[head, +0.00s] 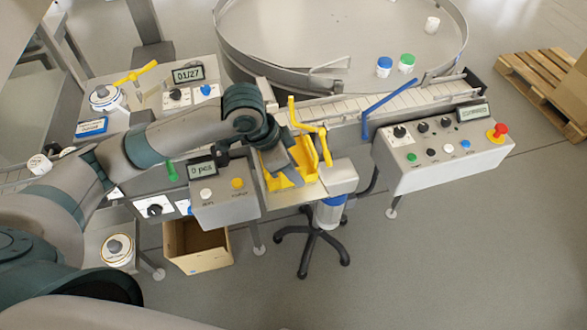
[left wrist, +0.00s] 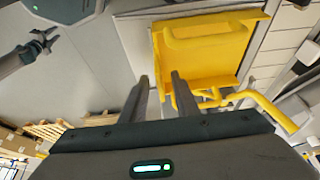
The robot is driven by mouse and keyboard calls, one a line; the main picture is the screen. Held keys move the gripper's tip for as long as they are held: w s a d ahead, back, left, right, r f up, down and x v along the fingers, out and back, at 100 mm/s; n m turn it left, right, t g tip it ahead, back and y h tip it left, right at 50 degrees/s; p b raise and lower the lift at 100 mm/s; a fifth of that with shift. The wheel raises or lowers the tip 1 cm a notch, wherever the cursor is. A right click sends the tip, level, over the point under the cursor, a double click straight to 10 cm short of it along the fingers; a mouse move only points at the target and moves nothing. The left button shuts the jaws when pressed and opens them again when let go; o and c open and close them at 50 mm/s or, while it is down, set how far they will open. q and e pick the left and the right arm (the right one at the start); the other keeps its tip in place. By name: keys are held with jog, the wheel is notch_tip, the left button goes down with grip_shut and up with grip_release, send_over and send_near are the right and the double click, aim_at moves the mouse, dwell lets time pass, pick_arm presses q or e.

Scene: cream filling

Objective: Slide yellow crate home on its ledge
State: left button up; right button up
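The yellow crate (head: 284,182) sits at the near end of the conveyor, on or over a pale ledge (head: 306,190). My left gripper (head: 292,168) is in front of it in the head view and hides part of it. In the left wrist view the open crate (left wrist: 210,52) lies above and right of the fingertips.
Yellow guide bars (head: 307,127) stand just behind the crate. A counter box (head: 225,200) is left of the ledge and a button panel (head: 445,145) is right. A cardboard box (head: 198,248) is on the floor below. The floor at the front right is clear.

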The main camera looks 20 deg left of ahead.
pick_arm(q)
jog(key=shift+r, duration=0.1)
jog(key=b+v, duration=0.2)
jog(key=v, duration=1.5)
dwell(0.7)
